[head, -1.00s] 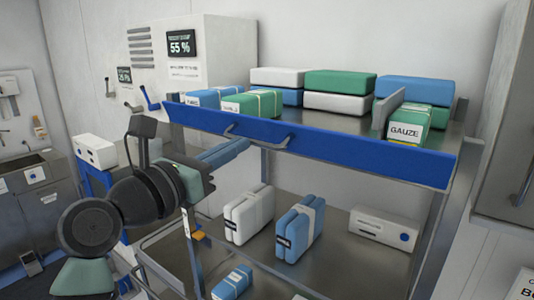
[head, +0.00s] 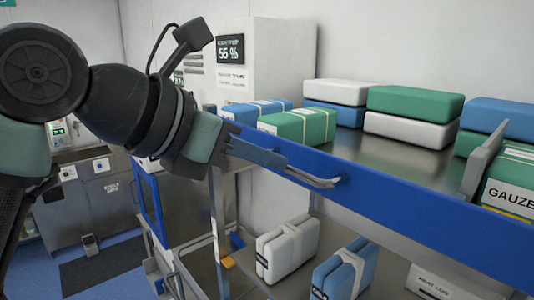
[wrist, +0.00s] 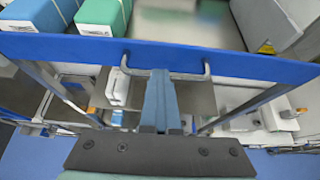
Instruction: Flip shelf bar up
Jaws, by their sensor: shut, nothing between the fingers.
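The shelf bar (head: 410,208) is a long blue panel along the front edge of the upper shelf. It also crosses the top of the wrist view (wrist: 70,48). A grey handle (head: 322,183) stands out from its front face, and it shows as a U shape in the wrist view (wrist: 192,77). My gripper (head: 282,164) reaches the handle from the left in the head view. In the wrist view its shut blue-grey fingers (wrist: 160,75) overlap the handle's crossbar near its middle. Whether they touch it is unclear. Nothing shows between the fingers.
Green packs (head: 300,126), blue packs and white packs sit on the upper shelf behind the bar. A grey divider (head: 481,160) stands beside the gauze pack (head: 507,195). A white pack (head: 288,247) and a blue pack (head: 342,272) stand on the lower shelf. A white cabinet (head: 285,60) stands behind.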

